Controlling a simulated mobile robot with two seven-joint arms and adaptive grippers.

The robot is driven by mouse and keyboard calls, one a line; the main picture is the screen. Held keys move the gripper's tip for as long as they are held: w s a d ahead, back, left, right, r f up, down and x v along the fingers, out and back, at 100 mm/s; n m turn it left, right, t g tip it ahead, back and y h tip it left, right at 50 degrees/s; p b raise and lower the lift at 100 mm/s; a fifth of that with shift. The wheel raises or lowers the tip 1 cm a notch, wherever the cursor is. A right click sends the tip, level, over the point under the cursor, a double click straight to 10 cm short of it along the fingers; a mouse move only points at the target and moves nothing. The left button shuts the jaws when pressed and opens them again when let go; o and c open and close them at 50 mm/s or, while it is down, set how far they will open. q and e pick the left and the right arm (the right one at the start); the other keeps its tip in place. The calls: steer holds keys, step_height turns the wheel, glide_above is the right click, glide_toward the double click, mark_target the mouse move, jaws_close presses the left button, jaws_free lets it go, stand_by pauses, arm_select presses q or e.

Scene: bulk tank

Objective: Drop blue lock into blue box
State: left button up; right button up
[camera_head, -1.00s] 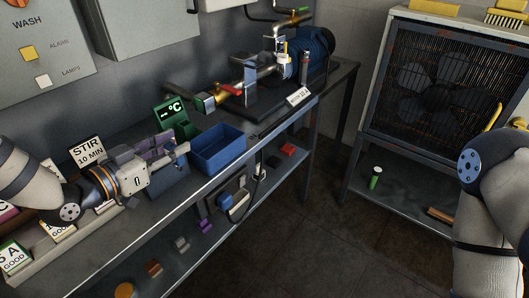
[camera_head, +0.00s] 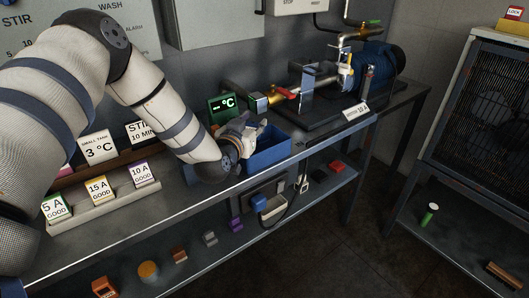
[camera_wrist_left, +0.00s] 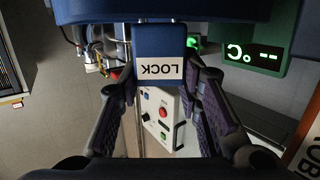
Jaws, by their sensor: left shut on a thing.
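The blue lock (camera_wrist_left: 158,42), with a white label reading LOCK, sits between the two dark fingers of my left gripper (camera_wrist_left: 160,72) in the left wrist view. The gripper is shut on it. In the head view my left gripper (camera_head: 250,127) is at the left end of the open blue box (camera_head: 270,157), over or just beside its rim; I cannot tell which. It hides part of the box, and I cannot make out the lock there. My right gripper is not in view.
A green temperature display (camera_head: 221,106) stands behind the gripper. Pipes and a blue pump (camera_head: 377,66) are to the right on the bench. Labelled cards, including a 15 A card (camera_head: 98,188), stand at left. The lower shelf holds several small blocks.

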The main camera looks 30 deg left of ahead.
arm_select(q)
steer(key=shift+f, duration=0.65)
steer(key=shift+r, duration=0.3)
steer(key=o, duration=1.3)
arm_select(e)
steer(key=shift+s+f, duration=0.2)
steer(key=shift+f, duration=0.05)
arm_select(q)
steer(key=v, duration=1.2)
steer(key=shift+d+f, duration=0.15)
